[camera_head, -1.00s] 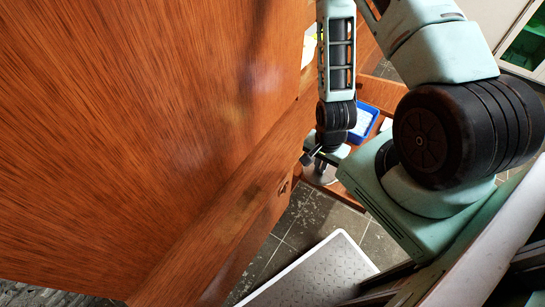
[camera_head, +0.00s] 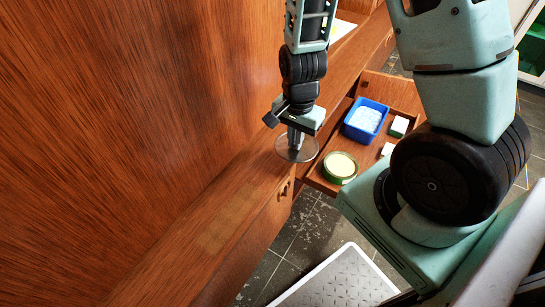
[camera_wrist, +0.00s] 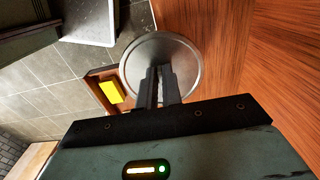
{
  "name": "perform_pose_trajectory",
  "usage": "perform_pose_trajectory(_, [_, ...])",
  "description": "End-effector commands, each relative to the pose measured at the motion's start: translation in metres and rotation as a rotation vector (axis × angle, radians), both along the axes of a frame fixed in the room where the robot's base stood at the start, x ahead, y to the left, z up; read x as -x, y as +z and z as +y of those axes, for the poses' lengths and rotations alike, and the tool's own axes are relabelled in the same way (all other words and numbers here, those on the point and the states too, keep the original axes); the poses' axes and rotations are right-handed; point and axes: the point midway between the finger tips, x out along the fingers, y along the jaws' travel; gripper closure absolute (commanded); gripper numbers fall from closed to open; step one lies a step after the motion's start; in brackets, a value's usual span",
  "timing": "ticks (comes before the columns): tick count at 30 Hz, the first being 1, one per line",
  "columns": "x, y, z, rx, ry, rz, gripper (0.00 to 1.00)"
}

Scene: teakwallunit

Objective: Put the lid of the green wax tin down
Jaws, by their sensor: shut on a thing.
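The lid (camera_head: 288,154) is a round, flat grey disc. My gripper (camera_head: 296,137) points down and is shut on it near its middle. The lid is over the wooden ledge (camera_head: 232,200) beside the open drawer; I cannot tell whether it touches the wood. In the wrist view the lid (camera_wrist: 190,62) lies beyond my gripper's closed fingers (camera_wrist: 159,82), which hide part of it. The green wax tin (camera_head: 340,167) stands uncovered in the drawer, right of the lid, with pale wax showing.
The open drawer (camera_head: 318,181) also holds a blue box (camera_head: 366,119) and small white-and-green blocks (camera_head: 399,126). A yellow block (camera_wrist: 111,91) shows in the wrist view. A tall wooden panel (camera_head: 120,110) rises at left. The ledge in front of the lid is bare.

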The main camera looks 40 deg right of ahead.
Motion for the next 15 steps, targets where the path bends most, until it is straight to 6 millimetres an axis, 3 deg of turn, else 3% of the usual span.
perform_pose_trajectory(4, [-0.007, -0.005, 0.005, -0.005, 0.002, -0.006, 1.00])
perform_pose_trajectory(12, [-0.060, 0.001, 0.027, -0.003, 0.003, -0.001, 1.00])
perform_pose_trajectory(15, [-0.056, -0.021, 0.025, -0.004, -0.002, 0.004, 1.00])
